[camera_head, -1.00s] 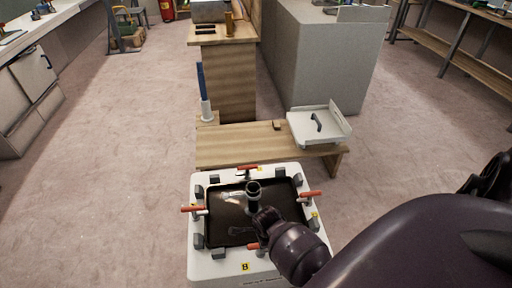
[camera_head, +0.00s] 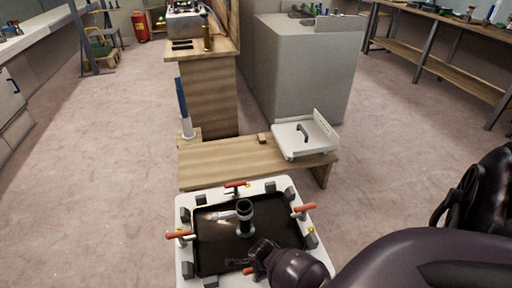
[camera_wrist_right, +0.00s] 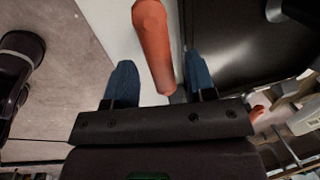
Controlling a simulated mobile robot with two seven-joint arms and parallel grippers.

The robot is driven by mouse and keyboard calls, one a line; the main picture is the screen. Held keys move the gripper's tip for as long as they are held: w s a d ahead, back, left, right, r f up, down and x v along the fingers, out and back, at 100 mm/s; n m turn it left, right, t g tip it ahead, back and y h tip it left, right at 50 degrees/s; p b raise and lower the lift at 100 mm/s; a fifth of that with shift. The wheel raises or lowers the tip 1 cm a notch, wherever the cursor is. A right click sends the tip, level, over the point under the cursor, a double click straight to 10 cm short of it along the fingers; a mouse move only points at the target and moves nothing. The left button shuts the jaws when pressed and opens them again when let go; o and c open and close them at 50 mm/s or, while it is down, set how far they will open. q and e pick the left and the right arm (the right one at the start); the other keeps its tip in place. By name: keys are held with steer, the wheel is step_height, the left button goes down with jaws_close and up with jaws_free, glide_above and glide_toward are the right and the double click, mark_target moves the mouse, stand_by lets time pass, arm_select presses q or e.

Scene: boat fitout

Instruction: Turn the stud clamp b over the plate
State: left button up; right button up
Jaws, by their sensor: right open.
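A dark plate (camera_head: 215,255) lies in a white frame (camera_head: 184,208) with grey blocks around its rim. I cannot read which is clamp b. My right gripper reaches the frame's front side, its fingers hidden in the head view. In the right wrist view, its blue fingers (camera_wrist_right: 160,80) are open, one on each side of a red handle (camera_wrist_right: 153,45), with gaps. My left gripper is out of view.
A dark upright pipe fitting (camera_head: 244,218) stands on the plate. A low wooden bench (camera_head: 225,158) behind carries a white tray-like part with a handle (camera_head: 303,147) and a blue-and-white upright tool (camera_head: 184,108). Open floor lies left.

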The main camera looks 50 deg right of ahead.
steer(key=shift+w+f, duration=0.1)
steer(key=shift+f, duration=0.1)
steer(key=c, duration=0.9)
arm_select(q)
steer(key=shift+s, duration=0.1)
